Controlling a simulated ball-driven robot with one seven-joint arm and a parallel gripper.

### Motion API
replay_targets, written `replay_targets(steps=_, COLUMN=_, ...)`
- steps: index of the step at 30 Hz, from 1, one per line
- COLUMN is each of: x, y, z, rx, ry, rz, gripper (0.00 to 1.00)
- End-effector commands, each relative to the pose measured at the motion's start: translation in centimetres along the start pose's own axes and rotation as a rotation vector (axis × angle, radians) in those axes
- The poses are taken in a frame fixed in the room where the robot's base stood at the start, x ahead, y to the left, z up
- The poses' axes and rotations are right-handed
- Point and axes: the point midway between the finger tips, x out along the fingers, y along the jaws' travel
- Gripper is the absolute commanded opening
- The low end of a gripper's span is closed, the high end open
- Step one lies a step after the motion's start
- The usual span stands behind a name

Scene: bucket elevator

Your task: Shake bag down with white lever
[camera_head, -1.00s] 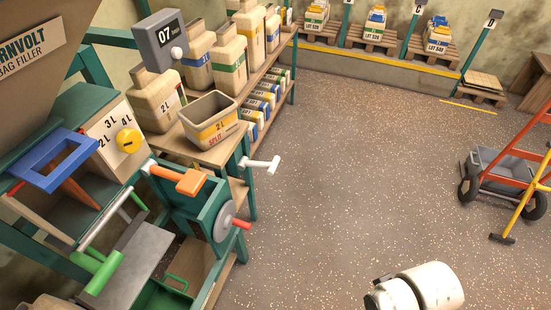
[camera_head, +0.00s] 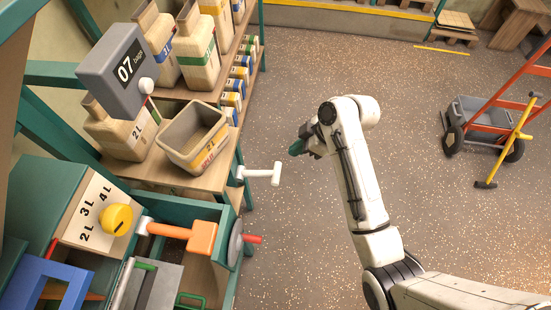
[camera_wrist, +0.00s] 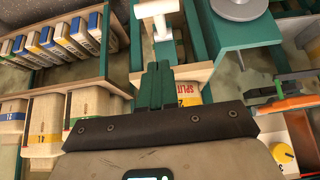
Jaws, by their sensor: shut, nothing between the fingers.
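The white lever (camera_head: 262,174) is a T-shaped handle sticking out to the right from the green frame beside the shelf. It also shows at the top of the wrist view (camera_wrist: 156,12), just beyond my fingertips. My gripper (camera_head: 299,147) is to the right of the lever and a little farther back, apart from it in the head view. In the wrist view my green fingers (camera_wrist: 155,75) are together and empty, pointing toward the lever. An open bin marked SPLIT (camera_head: 195,138) stands on the shelf left of the lever.
An orange handle (camera_head: 185,234), a grey disc with a red knob (camera_head: 236,240) and a yellow dial (camera_head: 116,219) sit near the lever. A counter box (camera_head: 117,70) reads 07. Filled bags stand on the shelf behind. A red hand cart (camera_head: 490,120) stands right; the floor between is clear.

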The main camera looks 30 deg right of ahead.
Motion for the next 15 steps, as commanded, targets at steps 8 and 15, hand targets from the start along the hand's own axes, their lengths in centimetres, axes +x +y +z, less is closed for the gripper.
replay_targets(steps=8, x=0.2, y=-0.1, z=0.1, rx=0.002, ry=-0.001, rz=0.0, gripper=0.0)
replay_targets(steps=15, x=3.0, y=-0.1, z=0.1, rx=0.003, ry=-0.003, rz=-0.002, gripper=0.0)
